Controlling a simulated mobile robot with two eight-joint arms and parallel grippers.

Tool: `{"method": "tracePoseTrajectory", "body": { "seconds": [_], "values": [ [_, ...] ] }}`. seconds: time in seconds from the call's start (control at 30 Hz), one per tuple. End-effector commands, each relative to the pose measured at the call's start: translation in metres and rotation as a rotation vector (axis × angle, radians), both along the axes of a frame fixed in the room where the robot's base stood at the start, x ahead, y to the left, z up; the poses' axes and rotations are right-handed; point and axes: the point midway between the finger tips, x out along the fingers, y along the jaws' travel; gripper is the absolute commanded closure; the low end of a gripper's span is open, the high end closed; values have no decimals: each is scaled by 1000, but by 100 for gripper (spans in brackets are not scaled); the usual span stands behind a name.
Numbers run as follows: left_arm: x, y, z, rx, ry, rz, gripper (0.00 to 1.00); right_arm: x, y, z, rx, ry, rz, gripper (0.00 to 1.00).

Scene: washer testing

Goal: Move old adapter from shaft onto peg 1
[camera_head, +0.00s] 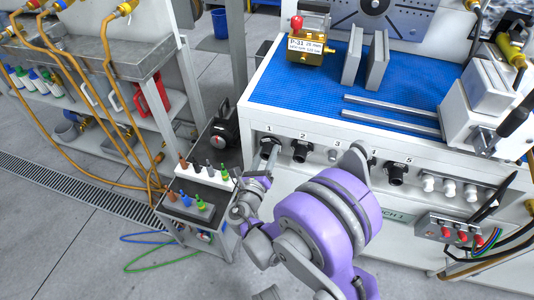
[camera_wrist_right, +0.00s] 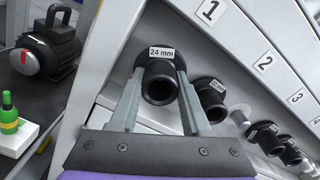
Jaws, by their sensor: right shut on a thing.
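The black adapter labelled "24 mm" (camera_wrist_right: 160,88) is between the two fingers of my right gripper (camera_wrist_right: 158,80) in the right wrist view. The fingers are shut on its sides. It stands at the bench's front panel below the number 1 (camera_wrist_right: 210,10), its open end toward the camera. Peg 1 itself is hidden behind it, and I cannot tell how far on it sits. In the head view my right gripper (camera_head: 268,153) is at the panel under label 1 (camera_head: 269,128).
A black adapter hangs at position 2 (camera_head: 300,150); peg 3 (camera_head: 333,155) is bare metal. Position 5 (camera_head: 397,172) holds another black adapter. A brass pump labelled P-31 (camera_head: 307,47) stands on the blue mat (camera_head: 290,88). A small cart (camera_head: 201,210) with fittings stands left of the bench.

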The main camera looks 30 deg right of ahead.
Motion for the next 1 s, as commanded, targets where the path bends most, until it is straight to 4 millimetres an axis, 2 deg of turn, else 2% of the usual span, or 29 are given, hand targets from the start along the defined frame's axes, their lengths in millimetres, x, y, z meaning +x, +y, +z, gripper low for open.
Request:
{"method": "tracePoseTrajectory", "body": {
  "seconds": [1.0],
  "values": [
    [0, 0, -1, 0, 0, 0, 50, 8, -9, 0, -2, 0, -1, 100]
  ]
}}
